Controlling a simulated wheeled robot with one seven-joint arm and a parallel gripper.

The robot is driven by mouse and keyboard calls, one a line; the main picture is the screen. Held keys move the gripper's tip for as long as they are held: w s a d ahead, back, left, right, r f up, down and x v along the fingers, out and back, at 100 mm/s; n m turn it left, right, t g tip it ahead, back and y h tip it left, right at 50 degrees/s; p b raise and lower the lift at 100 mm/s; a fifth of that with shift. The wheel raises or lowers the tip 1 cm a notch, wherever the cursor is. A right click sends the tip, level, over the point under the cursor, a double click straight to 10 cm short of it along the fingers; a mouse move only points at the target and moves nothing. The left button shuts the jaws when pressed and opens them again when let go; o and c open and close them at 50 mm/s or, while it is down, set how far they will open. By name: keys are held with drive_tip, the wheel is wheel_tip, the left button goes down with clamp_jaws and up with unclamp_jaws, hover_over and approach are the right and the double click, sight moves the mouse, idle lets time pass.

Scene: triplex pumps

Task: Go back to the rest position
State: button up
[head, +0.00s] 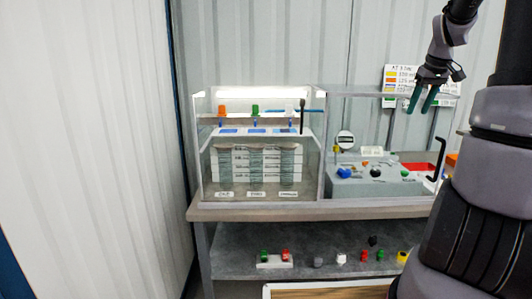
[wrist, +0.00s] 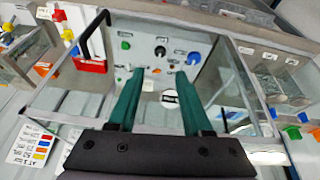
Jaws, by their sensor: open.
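My gripper (head: 422,98) is raised at the upper right of the head view, in front of the back wall and above the right part of the bench. Its two green fingers point down, apart, with nothing between them. In the wrist view my gripper (wrist: 158,85) also shows as two spread green fingers over the grey control box. The control box (head: 375,187) stands on the bench and carries several coloured knobs. It also shows in the wrist view (wrist: 140,50).
A clear-walled case (head: 208,180) with several labelled cylinders stands left on the bench (head: 270,211). Clear panels surround the control box. A black handle (head: 440,158) stands at its right. A lower shelf (head: 235,280) holds small coloured parts. A colour chart (head: 400,76) hangs behind.

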drive_tip(key=s+a+r+m+t, duration=0.1)
drive_tip(key=s+a+r, duration=0.2)
drive_tip(key=s+a, duration=0.4)
drive_tip(key=s+a+r+m, duration=0.1)
drive_tip(key=s+a+r, duration=0.25)
drive_tip(key=a, duration=0.55)
drive_tip(key=s+a+m+t+y, duration=0.1)
drive_tip(key=s+a, duration=0.2)
drive_tip(key=s, duration=0.3)
drive_tip(key=s+a+f+m+y, duration=0.1)
drive_tip(key=s+a+m, duration=0.1)
drive_tip(key=s+a, duration=0.2)
drive_tip(key=s, duration=0.3)
drive_tip(key=shift+a+f+t, duration=0.2)
drive_tip(key=shift+a+t, duration=0.1)
drive_tip(key=shift+t, duration=0.1)
